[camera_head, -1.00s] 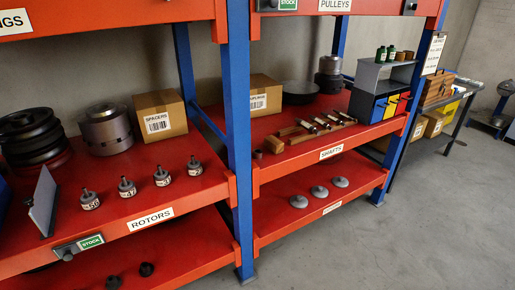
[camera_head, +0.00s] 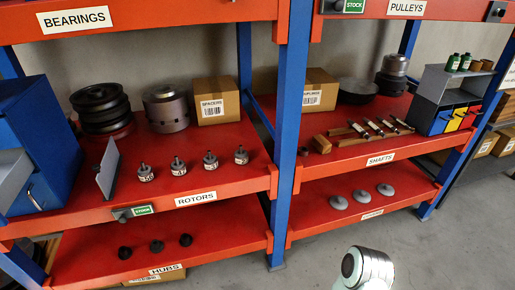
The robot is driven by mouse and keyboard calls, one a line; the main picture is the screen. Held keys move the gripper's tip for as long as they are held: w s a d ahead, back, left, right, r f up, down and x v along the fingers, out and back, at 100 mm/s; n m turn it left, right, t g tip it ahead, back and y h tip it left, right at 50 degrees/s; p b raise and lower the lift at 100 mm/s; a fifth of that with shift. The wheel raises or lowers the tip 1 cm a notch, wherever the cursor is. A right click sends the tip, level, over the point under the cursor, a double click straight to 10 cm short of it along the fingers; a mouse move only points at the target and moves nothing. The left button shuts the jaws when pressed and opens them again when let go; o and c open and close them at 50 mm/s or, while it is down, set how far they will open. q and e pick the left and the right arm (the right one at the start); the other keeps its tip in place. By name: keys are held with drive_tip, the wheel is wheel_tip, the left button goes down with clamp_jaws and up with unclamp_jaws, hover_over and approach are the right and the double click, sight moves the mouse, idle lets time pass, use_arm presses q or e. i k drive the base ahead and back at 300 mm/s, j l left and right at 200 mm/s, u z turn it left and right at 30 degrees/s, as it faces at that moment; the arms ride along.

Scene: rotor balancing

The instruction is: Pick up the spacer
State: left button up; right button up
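A cardboard box labelled "SPACERS" (camera_head: 217,101) stands at the back of the rotors shelf, and its contents are hidden. No loose part that I can name for certain as the spacer shows. A small dark round part (camera_head: 304,151) sits at the left end of the shafts shelf; I cannot tell what it is. Part of my own arm shows at the bottom right, with no fingers visible. Neither gripper is in view.
Several small rotors (camera_head: 178,166) stand in a row on the rotors shelf (camera_head: 225,178), beside a tilted grey plate (camera_head: 107,168). Shafts lie on a wooden rack (camera_head: 350,133). A blue upright (camera_head: 291,110) divides the bays. Open floor (camera_head: 450,250) lies at the lower right.

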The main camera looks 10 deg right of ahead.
sight(304, 150)
drive_tip(key=l+u, duration=1.25)
drive_tip(key=l, duration=0.2)
drive_tip(key=k+l+u, duration=0.15)
drive_tip(key=l+u, duration=0.15)
drive_tip(key=l, duration=0.15)
drive_tip(key=k+l, duration=0.15)
drive_tip(key=l, duration=0.2)
drive_tip(key=k+l+u, duration=0.1)
drive_tip(key=l, duration=0.25)
drive_tip(key=k+l+u, duration=0.1)
drive_tip(key=l, duration=0.2)
